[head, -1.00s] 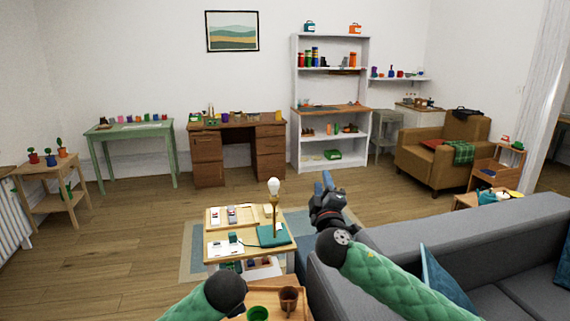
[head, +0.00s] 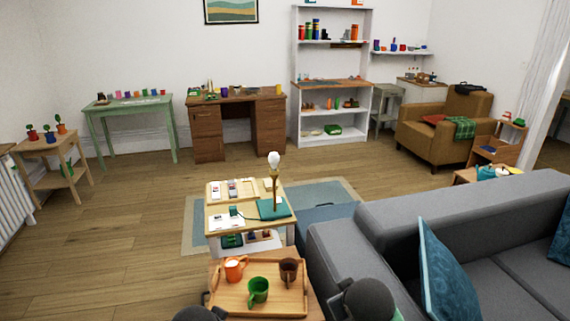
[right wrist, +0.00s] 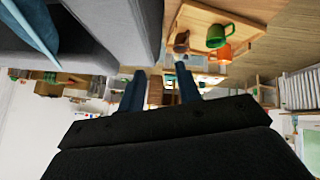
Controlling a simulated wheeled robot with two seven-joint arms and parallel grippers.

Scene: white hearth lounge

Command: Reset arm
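My right gripper (right wrist: 160,88) shows in the right wrist view, with its two blue-grey fingers apart and nothing between them. That view is upside down, and the gripper is beside the end of the grey sofa (right wrist: 112,25). In the head view only dark rounded parts of my two arms show at the bottom edge, and neither gripper is visible there. My left gripper is in neither current view.
A wooden tray (head: 230,298) close in front holds an orange mug (head: 234,268), a green mug (head: 258,290) and a brown mug (head: 289,270). Behind it stands a small table (head: 222,236) with a lamp (head: 274,180). The sofa (head: 400,225) fills the right. Floor (head: 110,255) is clear at left.

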